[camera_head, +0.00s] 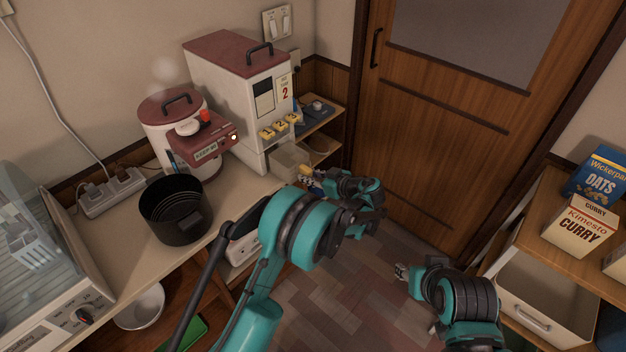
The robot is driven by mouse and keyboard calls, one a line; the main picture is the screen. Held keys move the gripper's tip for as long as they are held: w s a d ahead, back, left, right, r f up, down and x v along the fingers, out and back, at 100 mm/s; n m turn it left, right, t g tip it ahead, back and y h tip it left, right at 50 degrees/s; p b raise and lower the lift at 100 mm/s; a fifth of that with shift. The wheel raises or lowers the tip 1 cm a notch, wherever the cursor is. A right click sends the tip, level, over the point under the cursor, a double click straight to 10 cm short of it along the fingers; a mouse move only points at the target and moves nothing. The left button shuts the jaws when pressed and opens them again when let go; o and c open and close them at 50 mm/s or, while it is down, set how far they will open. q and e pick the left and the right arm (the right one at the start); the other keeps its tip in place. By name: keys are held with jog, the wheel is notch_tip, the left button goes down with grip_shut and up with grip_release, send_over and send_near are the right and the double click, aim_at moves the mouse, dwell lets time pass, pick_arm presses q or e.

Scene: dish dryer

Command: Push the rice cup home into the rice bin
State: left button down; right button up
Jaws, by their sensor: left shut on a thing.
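The rice bin (230,92) is a tall cream box with a dark red lid and a black handle, at the back of the counter. The rice cup (287,160) is a pale, see-through box at the foot of the bin's front and sticks out from it. My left gripper (310,177) is at the cup's front and shut on it; my own wrist hides part of the grip. My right gripper (402,272) hangs over the floor, far from the bin; its jaws are too small to read.
A steaming cooker (172,130) stands left of the bin, with a black pot (175,215) in front. A small shelf (325,122) is right of the bin. A wooden door (450,110) is behind. Food boxes (580,228) stand on the right shelf.

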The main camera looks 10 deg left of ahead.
pick_arm(q)
send_near(280, 160)
jog(key=shift+f+b+x, duration=0.25)
jog(key=shift+x, duration=0.85)
jog(key=shift+f+b+x, duration=0.2)
jog(key=shift+f+x, duration=0.05)
jog(key=shift+x, duration=0.9)
jog(key=shift+w+a, duration=0.55)
jog(key=shift+a, duration=0.15)
jog(key=c, duration=1.3)
grip_release()
jog(key=shift+c, duration=0.2)
